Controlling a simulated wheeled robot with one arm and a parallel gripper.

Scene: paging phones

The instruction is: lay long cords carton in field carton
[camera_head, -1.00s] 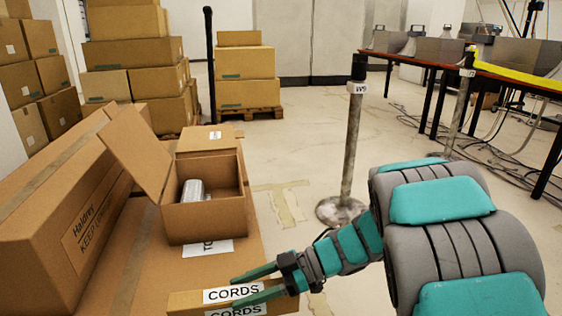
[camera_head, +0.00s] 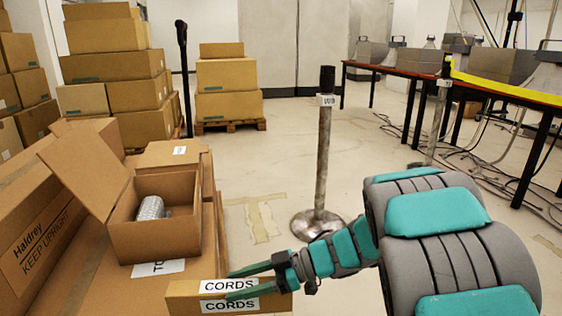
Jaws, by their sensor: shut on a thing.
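The long cords carton (camera_head: 187,303) is a low brown box with white "CORDS" labels, at the bottom of the head view. My gripper (camera_head: 237,284) is shut on it, with one green finger along its far side and one on the near side. Its lower edge is cut off by the frame. The likely field carton (camera_head: 165,239) is an open brown box beyond it and to the left, with its flap raised to the left. A ribbed silvery object (camera_head: 151,208) lies inside. A partly hidden label, "TO…" (camera_head: 157,268), shows in front of this box.
A large "Haldrey KEEP UPRIGHT" carton (camera_head: 40,240) stands at the left. A stanchion post (camera_head: 323,160) stands on the floor right of the open box. Stacked cartons (camera_head: 228,75) and a long table (camera_head: 415,75) are farther back.

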